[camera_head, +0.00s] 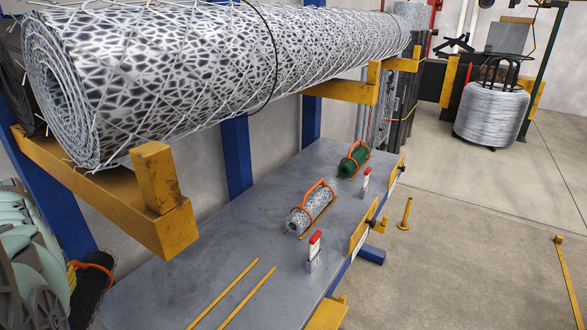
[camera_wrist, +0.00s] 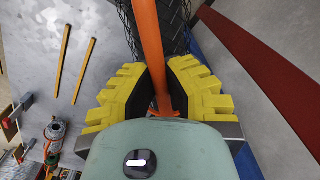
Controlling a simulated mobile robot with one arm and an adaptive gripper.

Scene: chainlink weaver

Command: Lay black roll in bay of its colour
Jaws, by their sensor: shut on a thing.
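The black roll (camera_head: 92,297) is at the lower left of the head view, over the left end of the grey bench (camera_head: 150,283). It is partly hidden by my arm and cut off by the frame edge. Its orange handle (camera_wrist: 147,45) runs between the yellow-padded fingers of my gripper (camera_wrist: 160,95) in the wrist view, and they are shut on it. The roll's dark mesh (camera_wrist: 178,28) shows beyond the fingers. I cannot tell whether the roll touches the bench. Two parallel yellow strips (camera_head: 233,292) bound an empty space on the bench. No bay colour marking is clear.
A silver mesh roll (camera_head: 308,213) and a green roll (camera_head: 352,161), both with orange handles, lie farther along the bench. Red-topped posts (camera_head: 314,248) stand along the front edge. A large mesh roll (camera_head: 200,75) rests on yellow brackets (camera_head: 160,210) above the bench's back side.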

